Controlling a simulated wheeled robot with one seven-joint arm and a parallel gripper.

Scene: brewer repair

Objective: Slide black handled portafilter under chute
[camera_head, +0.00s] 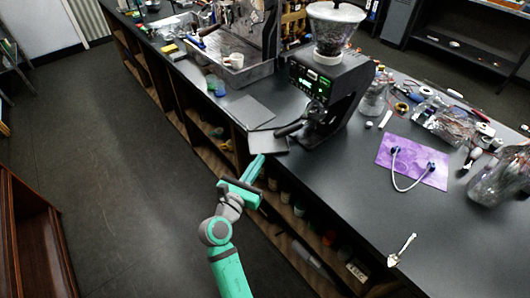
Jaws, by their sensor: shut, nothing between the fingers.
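The black grinder (331,82), with a clear hopper and a small lit green screen, stands on the counter at the upper middle. The chute area under its front is dark and small in view. The portafilter (289,130) shows its black handle pointing left from the grinder's base. Its basket merges with the dark base, so I cannot tell if it sits fully under the chute. My teal gripper (257,163) is shut and empty, at the counter's front edge, below and left of the handle. I see no clear contact between them.
Flat grey pads (249,112) lie left of the handle. An espresso machine (243,35) with a white cup (234,60) stands further back. The counter's front middle is clear.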

